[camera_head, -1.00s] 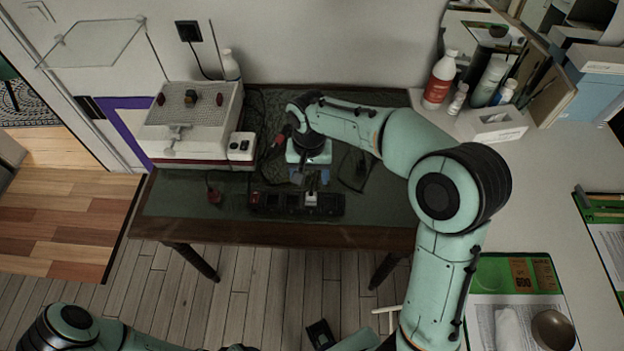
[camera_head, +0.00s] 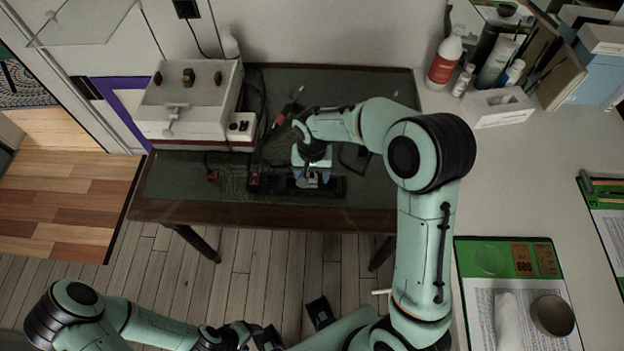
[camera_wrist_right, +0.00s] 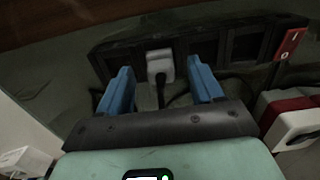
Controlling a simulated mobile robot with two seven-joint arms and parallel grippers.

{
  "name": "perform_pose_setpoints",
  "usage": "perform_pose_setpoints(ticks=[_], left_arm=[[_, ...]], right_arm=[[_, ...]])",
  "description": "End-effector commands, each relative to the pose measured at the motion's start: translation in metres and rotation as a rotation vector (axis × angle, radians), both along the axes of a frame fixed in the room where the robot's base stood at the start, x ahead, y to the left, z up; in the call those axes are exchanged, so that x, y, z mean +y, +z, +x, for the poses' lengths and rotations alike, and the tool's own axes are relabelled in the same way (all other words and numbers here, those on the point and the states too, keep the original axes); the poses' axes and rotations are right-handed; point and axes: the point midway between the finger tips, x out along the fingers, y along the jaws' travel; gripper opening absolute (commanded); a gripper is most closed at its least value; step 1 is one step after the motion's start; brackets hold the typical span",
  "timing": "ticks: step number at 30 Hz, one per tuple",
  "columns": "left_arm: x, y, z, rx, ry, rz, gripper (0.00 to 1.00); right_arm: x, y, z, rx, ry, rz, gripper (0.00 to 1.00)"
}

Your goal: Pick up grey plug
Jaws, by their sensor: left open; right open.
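The grey plug (camera_wrist_right: 160,66) sits in a socket of the black power strip (camera_wrist_right: 215,47) in the right wrist view, its dark cord trailing toward the wrist. My right gripper (camera_wrist_right: 160,78) is open, with one blue finger on each side of the plug; contact cannot be told. In the head view my right gripper (camera_head: 309,180) is above the power strip (camera_head: 334,190) and largely hides the plug. My left gripper (camera_head: 294,325) is open and empty at the bottom, away from the table.
Another red plug (camera_head: 212,176) lies on the dark table (camera_head: 165,190) at left. A white box (camera_head: 185,100) stands at the back left. Loose cables lie behind the strip.

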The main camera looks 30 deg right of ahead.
Motion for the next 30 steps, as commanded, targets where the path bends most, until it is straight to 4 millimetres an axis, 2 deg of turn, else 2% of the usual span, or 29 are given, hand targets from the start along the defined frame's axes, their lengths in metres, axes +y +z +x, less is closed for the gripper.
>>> perform_pose_setpoints(ticks=[4, 12, 13, 18, 19, 30], left_arm=[[0.0, -0.001, 0.0, 0.0, 0.0, 0.0, 0.61], [0.0, -0.001, 0.0, 0.0, 0.0, 0.0, 0.61], [0.0, -0.001, 0.0, 0.0, 0.0, 0.0, 0.61], [0.0, -0.001, 0.0, 0.0, 0.0, 0.0, 0.61], [0.0, -0.001, 0.0, 0.0, 0.0, 0.0, 0.61], [0.0, 0.0, 0.0, 0.0, 0.0, 0.0, 0.61]], right_arm=[[0.0, -0.018, 0.0, 0.002, 0.0, 0.0, 0.66], [0.0, -0.022, 0.0, -0.001, 0.0, 0.001, 0.66], [0.0, -0.021, 0.0, -0.001, 0.0, 0.001, 0.63], [0.0, -0.021, 0.0, -0.001, -0.001, 0.001, 0.07], [0.0, -0.021, 0.0, -0.001, -0.001, 0.001, 0.0], [0.0, -0.016, 0.001, -0.004, -0.001, 0.0, 0.0]])
